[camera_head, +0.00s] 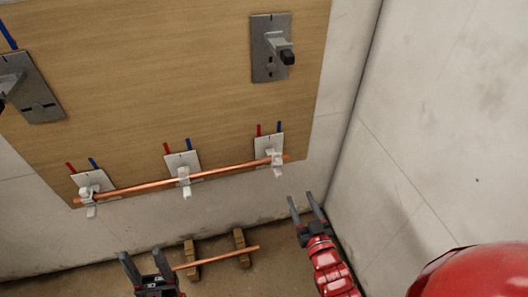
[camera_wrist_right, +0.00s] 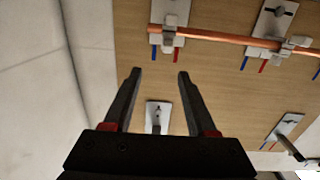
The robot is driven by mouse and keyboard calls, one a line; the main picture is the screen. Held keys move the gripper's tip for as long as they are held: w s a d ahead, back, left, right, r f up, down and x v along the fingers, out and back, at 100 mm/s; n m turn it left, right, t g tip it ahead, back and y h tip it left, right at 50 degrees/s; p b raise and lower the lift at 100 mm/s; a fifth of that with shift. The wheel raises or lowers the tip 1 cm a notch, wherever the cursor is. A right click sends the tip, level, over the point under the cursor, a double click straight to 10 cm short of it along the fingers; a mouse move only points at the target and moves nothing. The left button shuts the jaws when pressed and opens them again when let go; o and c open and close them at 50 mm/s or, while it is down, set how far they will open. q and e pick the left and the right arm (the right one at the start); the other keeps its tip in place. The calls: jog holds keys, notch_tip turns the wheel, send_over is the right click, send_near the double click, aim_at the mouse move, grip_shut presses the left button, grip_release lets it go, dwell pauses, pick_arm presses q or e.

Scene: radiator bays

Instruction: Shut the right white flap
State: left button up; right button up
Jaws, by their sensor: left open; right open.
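The right white flap (camera_head: 277,169) is on a small white clip on the right plate (camera_head: 268,145), where the copper pipe (camera_head: 225,171) crosses it. The flap hangs at and just below the pipe; I cannot tell how far open it is. The right clip also shows at the top of the right wrist view (camera_wrist_right: 168,40), beyond the fingertips. My right gripper (camera_head: 301,198) is open and empty, below and right of that clip, apart from it. It fills the lower middle of the wrist view (camera_wrist_right: 160,74). My left gripper (camera_head: 141,254) is open and empty at the lower left.
The middle clip (camera_head: 184,180) and left clip (camera_head: 89,200) sit along the same pipe. Grey brackets are on the wooden board above, at right (camera_head: 270,65) and left (camera_head: 30,90). A second copper pipe (camera_head: 215,258) rests on wooden blocks below. A concrete wall (camera_head: 430,120) stands at right.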

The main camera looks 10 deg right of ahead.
aim_at(280, 161)
jog(key=shift+y, duration=0.3)
jog(key=w+b, duration=0.1)
jog(key=w, duration=0.4)
jog(key=w+a+b, duration=0.1)
jog(key=w, duration=0.5)
jog(key=w+a+b, duration=0.1)
jog(key=w, duration=0.4)
jog(key=shift+w+r, duration=0.1)
jog(key=shift+w, duration=0.2)
grip_shut()
